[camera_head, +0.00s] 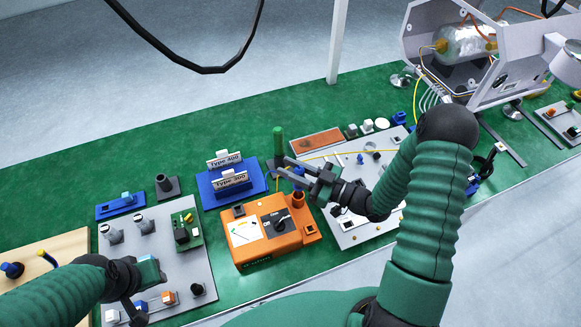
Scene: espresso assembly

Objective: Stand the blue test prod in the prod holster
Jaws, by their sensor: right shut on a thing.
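My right gripper (284,164) is shut on an upright prod with a green handle (278,143); the handle looks green, not blue. A thin orange-tan tip shows below the fingers. The prod is behind the orange meter box (267,232), near its back right corner. An orange tube-like holster (298,198) stands on the right side of that box, just below the gripper in the picture. The prod appears apart from the holster. A small blue piece (298,171) shows beside the fingers; I cannot tell what it is. My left gripper (134,309) is low at the left, its jaws unclear.
Blue card stands (234,187) are left of the prod. A grey board (170,243) with small parts lies at left, and a pale board (352,228) lies under my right arm. A yellow wire (350,152) crosses behind the gripper. The open machine (480,55) stands back right.

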